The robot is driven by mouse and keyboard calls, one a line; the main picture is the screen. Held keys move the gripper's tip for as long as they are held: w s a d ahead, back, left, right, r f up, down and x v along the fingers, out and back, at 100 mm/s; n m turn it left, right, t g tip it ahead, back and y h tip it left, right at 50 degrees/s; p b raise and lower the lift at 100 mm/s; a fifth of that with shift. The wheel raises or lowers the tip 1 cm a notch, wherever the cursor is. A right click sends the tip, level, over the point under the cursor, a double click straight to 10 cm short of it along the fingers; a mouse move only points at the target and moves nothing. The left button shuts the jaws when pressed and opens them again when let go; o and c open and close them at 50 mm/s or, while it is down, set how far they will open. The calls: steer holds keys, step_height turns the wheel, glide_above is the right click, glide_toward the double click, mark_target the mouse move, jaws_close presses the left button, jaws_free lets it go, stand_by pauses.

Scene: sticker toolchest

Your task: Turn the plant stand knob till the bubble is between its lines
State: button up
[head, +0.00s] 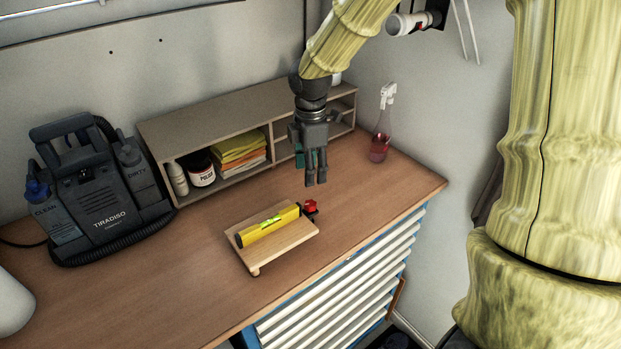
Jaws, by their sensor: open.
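A small wooden stand (290,243) sits on the brown bench top. A yellow spirit level (255,230) lies along it, with a greenish vial (270,219) near its middle. The bubble and its lines are too small to tell apart. A red knob (310,207) with dark parts is at the stand's right back corner. No plant shows on the stand. My gripper (316,184) points down above and behind the red knob, apart from it. Its jaws are open with nothing between them.
A wooden shelf unit (208,142) with folded cloths (238,150) and jars stands along the wall behind. A dark cleaning machine (100,195) stands at left. The bench's front edge (340,255) lies close before the stand.

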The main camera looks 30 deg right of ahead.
mark_target(310, 203)
steer(key=shift+r, duration=0.45)
steer(key=shift+f+n, duration=0.75)
steer(key=shift+f, duration=2.25)
steer(key=shift+f+n, duration=0.75)
steer(key=shift+f, duration=2.2)
steer(key=c, duration=1)
steer(key=shift+m, duration=1.6)
steer(key=shift+c, duration=0.2)
